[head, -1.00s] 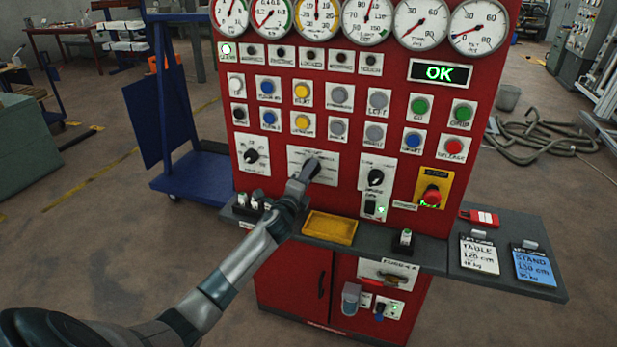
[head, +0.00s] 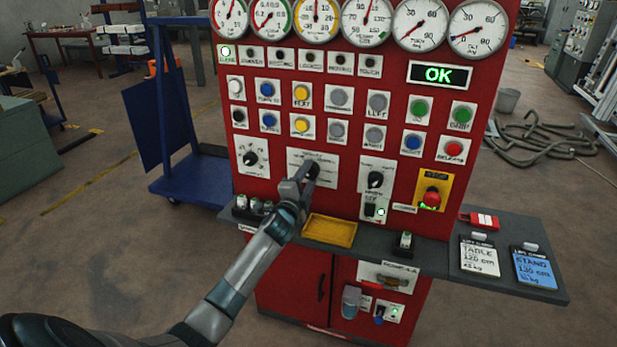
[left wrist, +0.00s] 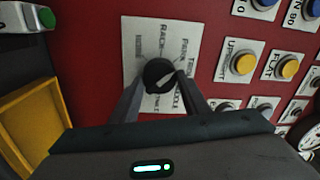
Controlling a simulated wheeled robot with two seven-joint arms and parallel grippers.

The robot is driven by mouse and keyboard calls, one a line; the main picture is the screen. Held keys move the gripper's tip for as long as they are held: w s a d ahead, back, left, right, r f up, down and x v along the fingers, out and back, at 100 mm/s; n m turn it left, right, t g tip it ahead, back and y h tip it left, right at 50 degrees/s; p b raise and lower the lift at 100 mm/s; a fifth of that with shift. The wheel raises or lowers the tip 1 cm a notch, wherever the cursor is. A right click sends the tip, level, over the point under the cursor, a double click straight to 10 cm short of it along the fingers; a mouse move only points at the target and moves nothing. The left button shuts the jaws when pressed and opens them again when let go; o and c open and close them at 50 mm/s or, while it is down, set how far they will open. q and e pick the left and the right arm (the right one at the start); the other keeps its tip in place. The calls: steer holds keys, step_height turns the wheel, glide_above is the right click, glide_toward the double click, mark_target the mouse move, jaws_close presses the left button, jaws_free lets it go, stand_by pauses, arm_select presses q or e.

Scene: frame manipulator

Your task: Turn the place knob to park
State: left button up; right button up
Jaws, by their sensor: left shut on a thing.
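The place knob is a black rotary knob on a white labelled plate (head: 297,159) in the middle of the red panel. In the left wrist view the knob (left wrist: 158,73) sits between the fingertips, on its plate (left wrist: 144,32) with several printed positions, one reading like "park". My left gripper (head: 302,180) is shut on the knob; it also shows in the left wrist view (left wrist: 160,88). The fingers hide part of the knob, so I cannot tell which position it points to. My right gripper is not in view.
Another selector knob (head: 250,158) is at left and a third (head: 376,180) at right. A yellow tray (head: 330,231) and small parts stand on the grey shelf (head: 436,259) below. A red stop button (head: 431,197) is further right. The display (head: 438,74) reads OK.

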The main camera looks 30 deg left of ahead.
arm_select(q)
steer(key=o, duration=1)
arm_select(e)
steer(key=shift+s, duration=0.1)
arm_select(q)
steer(key=shift+o, duration=0.2)
steer(key=shift+s, duration=0.1)
steer(key=shift+s+d+f, duration=0.1)
steer(key=shift+s+f, duration=0.05)
steer(key=shift+s, duration=0.35)
steer(key=shift+s+d, duration=0.1)
steer(key=shift+s, duration=0.25)
steer(key=b+v, duration=0.3)
steer(key=v, duration=1.2)
steer(key=shift+s, duration=0.25)
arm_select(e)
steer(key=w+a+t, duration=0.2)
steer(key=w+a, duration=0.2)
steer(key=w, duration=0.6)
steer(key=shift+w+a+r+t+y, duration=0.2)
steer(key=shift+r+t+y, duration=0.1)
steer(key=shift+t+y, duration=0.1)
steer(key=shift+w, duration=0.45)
